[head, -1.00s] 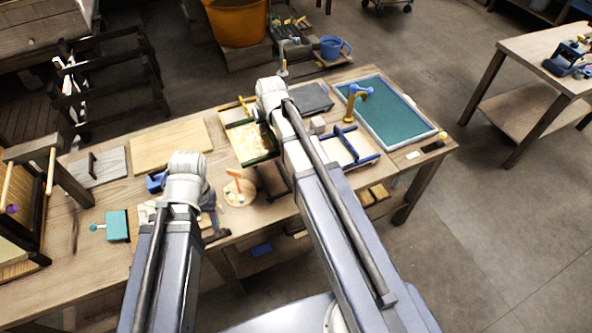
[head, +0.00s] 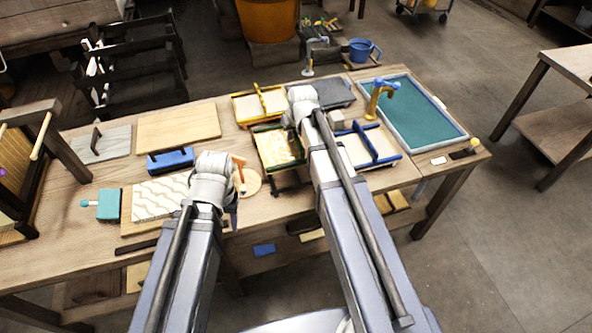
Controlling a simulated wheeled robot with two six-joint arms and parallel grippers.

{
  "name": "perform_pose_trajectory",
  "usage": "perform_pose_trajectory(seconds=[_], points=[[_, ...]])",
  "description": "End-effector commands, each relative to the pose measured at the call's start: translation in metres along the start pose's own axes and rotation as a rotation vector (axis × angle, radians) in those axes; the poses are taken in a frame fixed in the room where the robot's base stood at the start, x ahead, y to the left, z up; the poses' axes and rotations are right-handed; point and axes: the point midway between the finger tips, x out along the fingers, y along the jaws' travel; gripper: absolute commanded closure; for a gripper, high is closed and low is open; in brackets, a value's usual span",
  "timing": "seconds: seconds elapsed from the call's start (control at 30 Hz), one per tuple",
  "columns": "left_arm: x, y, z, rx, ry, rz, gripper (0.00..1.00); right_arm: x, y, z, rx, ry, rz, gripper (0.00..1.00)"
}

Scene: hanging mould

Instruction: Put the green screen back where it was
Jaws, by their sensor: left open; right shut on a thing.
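The green screen (head: 279,148), a dark green frame around a pale yellowish mesh, is at mid-bench, nearer me than the yellow-framed screen (head: 260,104). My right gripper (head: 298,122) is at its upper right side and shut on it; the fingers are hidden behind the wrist. The screen appears raised above the bench, though its height is hard to tell. My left gripper (head: 213,180) is open, over the front of the bench beside a wavy white sheet (head: 160,197); its fingers are mostly hidden by its wrist.
A blue-framed tray (head: 387,161) stands right of my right arm. A basin of teal liquid (head: 425,112) and a brass tap (head: 375,100) are further right. A round wooden disc (head: 252,183) with an orange piece sits near my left gripper. A wooden board (head: 178,127) lies left.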

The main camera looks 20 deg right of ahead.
Motion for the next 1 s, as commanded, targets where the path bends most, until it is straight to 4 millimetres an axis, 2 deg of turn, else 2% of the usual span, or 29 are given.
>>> perform_pose_trajectory(seconds=[0.23, 0.37, 0.73, 1.0], points=[[0.003, 0.000, 0.000, 0.000, 0.000, 0.000, 0.50, 0.002, 0.000, 0.001, 0.000, 0.002, 0.000, 1.00], [0.011, 0.001, -0.001, 0.000, 0.000, 0.000, 0.50, 0.010, 0.000, 0.004, 0.000, 0.002, 0.000, 1.00], [0.063, 0.006, -0.004, 0.000, 0.000, 0.000, 0.50, 0.058, 0.000, 0.024, 0.000, 0.002, 0.000, 1.00], [0.066, 0.006, -0.004, 0.000, 0.000, 0.000, 0.50, 0.061, 0.000, 0.025, 0.000, 0.002, 0.000, 1.00]])
